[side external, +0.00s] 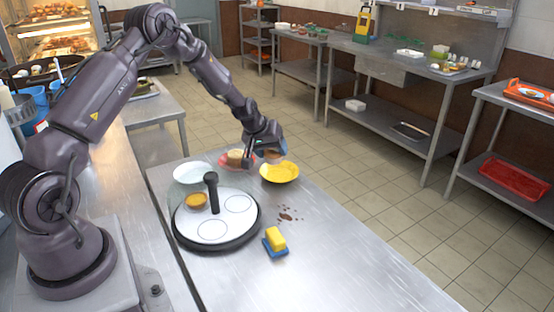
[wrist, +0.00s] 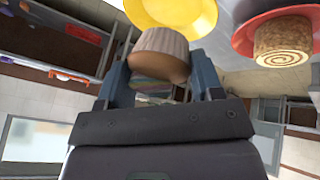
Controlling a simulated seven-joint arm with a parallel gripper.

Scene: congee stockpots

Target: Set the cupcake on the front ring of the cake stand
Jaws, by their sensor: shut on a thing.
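My gripper (side external: 268,151) is shut on a cupcake (wrist: 160,48), held above the table near the yellow plate. In the wrist view the cupcake has a pale pleated wrapper and brown top, and sits between the two fingers (wrist: 161,80). In the side view the fingers mostly hide it. The cake stand (side external: 183,229) is a round white disc with a dark rim and a black central post (side external: 212,194). The ring nearest the camera (side external: 212,231) and the right ring (side external: 238,204) are bare. An orange-brown round pastry (side external: 196,201) sits on the left ring.
A yellow plate (side external: 280,173) lies below my gripper, empty. A red plate (wrist: 243,38) holds a rolled cake (side external: 236,158). A white plate (side external: 190,172) stands behind the stand. A yellow-and-blue block (side external: 276,241) and brown crumbs (side external: 289,214) lie right of the stand.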

